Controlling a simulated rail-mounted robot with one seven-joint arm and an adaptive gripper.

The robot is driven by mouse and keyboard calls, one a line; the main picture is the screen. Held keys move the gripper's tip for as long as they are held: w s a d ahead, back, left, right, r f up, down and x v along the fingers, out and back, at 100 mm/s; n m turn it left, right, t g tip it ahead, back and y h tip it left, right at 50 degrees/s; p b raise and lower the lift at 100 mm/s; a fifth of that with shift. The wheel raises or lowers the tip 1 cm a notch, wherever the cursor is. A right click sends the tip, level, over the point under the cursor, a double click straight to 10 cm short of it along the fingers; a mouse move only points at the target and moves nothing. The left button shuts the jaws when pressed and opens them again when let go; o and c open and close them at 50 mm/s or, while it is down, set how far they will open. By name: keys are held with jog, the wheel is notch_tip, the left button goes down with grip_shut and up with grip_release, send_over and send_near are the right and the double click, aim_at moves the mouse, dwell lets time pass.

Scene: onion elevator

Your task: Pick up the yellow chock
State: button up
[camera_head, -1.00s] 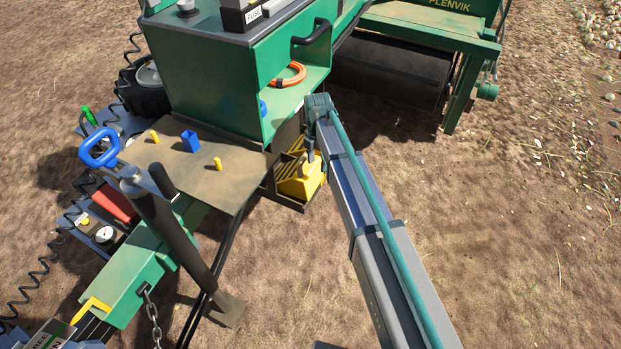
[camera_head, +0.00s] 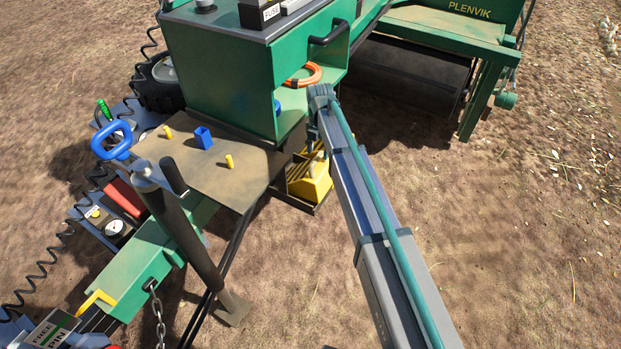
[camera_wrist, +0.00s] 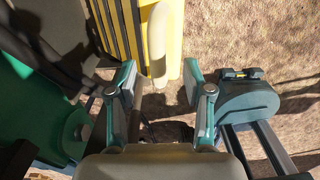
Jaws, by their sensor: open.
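The yellow chock (camera_head: 316,187) sits in a dark low holder (camera_head: 297,201) under the green cabinet in the head view. My arm's end covers part of it. In the wrist view the ridged yellow chock (camera_wrist: 120,28) is at the top, with a pale upright handle (camera_wrist: 157,42) on it. My gripper (camera_wrist: 163,80) is open, with one finger on each side of the handle's lower end as seen in the picture. I cannot tell whether the fingers reach its depth, and no contact shows.
The green cabinet (camera_head: 222,75) with an orange hose coil (camera_head: 304,76) stands close to my arm. A brown plate (camera_head: 210,168) with yellow pegs and a blue holder (camera_head: 203,138) is left of the chock. Bare soil (camera_head: 480,270) lies open at right.

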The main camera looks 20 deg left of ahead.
aim_at(317, 157)
jog(key=shift+s+a+f, duration=0.1)
jog(key=shift+f, duration=1.05)
jog(key=shift+a+f, duration=0.1)
jog(key=shift+f, duration=1.05)
grip_shut()
jog(key=shift+r, duration=0.1)
